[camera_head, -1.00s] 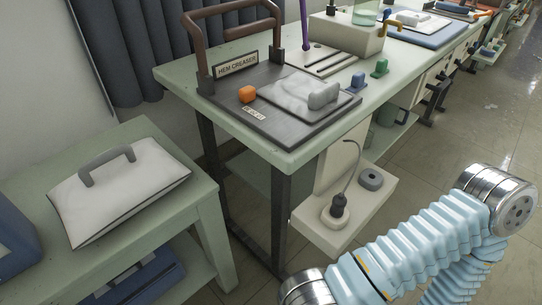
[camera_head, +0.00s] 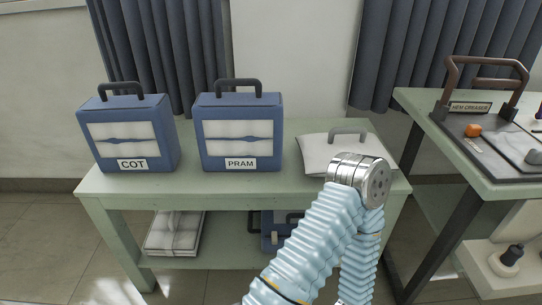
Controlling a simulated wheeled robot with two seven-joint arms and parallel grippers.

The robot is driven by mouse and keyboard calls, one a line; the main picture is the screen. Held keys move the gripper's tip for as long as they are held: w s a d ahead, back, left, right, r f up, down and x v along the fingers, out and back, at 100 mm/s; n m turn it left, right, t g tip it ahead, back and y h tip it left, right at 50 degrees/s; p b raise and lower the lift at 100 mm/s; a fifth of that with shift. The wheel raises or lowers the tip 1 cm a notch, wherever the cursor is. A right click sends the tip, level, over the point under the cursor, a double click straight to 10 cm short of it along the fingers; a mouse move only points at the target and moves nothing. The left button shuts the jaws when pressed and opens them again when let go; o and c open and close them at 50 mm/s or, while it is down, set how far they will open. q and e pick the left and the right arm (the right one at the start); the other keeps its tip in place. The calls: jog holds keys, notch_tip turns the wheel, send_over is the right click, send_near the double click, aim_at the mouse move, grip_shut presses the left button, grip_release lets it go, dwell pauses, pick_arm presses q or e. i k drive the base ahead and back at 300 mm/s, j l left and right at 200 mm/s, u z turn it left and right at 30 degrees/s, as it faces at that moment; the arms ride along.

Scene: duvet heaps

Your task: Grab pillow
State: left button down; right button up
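A white pillow (camera_head: 314,154) with dark piping and a grey handle lies flat on the right part of the green table (camera_head: 239,187). My arm comes up from the bottom and its silver joint hides the pillow's front right part. That the arm touches the pillow cannot be told. Neither of my grippers shows in the view.
Two blue cases with handles, marked COT (camera_head: 129,133) and PRAM (camera_head: 239,133), stand left of the pillow. A folded white bundle (camera_head: 172,233) and a blue item (camera_head: 275,238) lie on the lower shelf. A hem creaser (camera_head: 485,125) stands on the bench at right.

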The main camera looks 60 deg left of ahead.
aim_at(317, 150)
jog(key=l+u, duration=0.2)
jog(key=u, duration=1.25)
jog(key=l, duration=0.35)
jog(key=k, duration=0.05)
